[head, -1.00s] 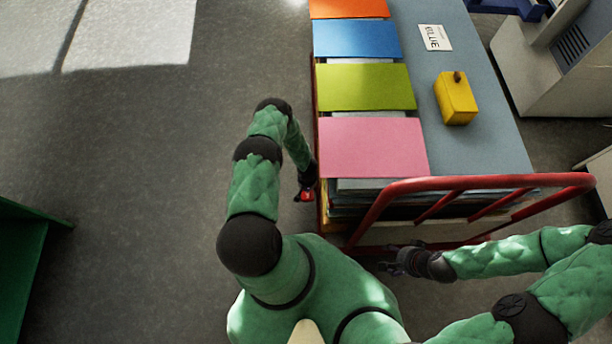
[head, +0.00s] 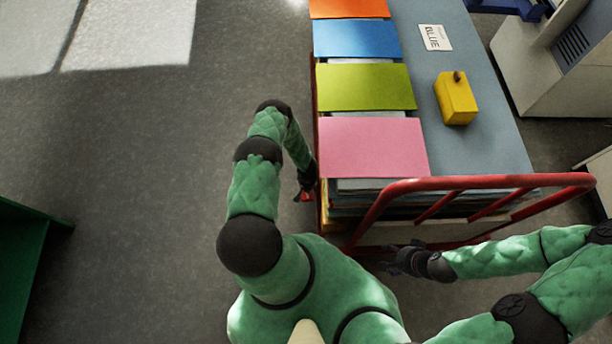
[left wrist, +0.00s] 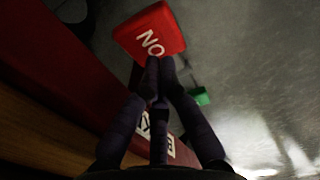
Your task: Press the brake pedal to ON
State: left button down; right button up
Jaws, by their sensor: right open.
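The red brake pedal (left wrist: 150,32) shows in the left wrist view with white letters reading ON, upside down. In the head view a small red part of it (head: 308,197) shows beside the cart's left side. My left gripper (left wrist: 155,66) has its dark fingers drawn together and empty. Its fingertips overlap the pedal's near edge, by the letters; I cannot tell if they touch it. In the head view the left gripper (head: 306,182) is small and dark, just over the pedal. My right gripper (head: 392,262) is open, below the cart's red rail.
The cart (head: 480,120) carries stacks of coloured sheets and a yellow block (head: 455,98). Its red rail (head: 450,184) stands between my arms and the stacks. A white label (left wrist: 165,138) is partly hidden behind the fingers.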

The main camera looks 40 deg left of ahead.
pick_arm(q)
jog(key=shift+f, duration=1.65)
dwell(0.9)
jog(key=shift+r+p, duration=1.6)
jog(key=shift+r, duration=1.95)
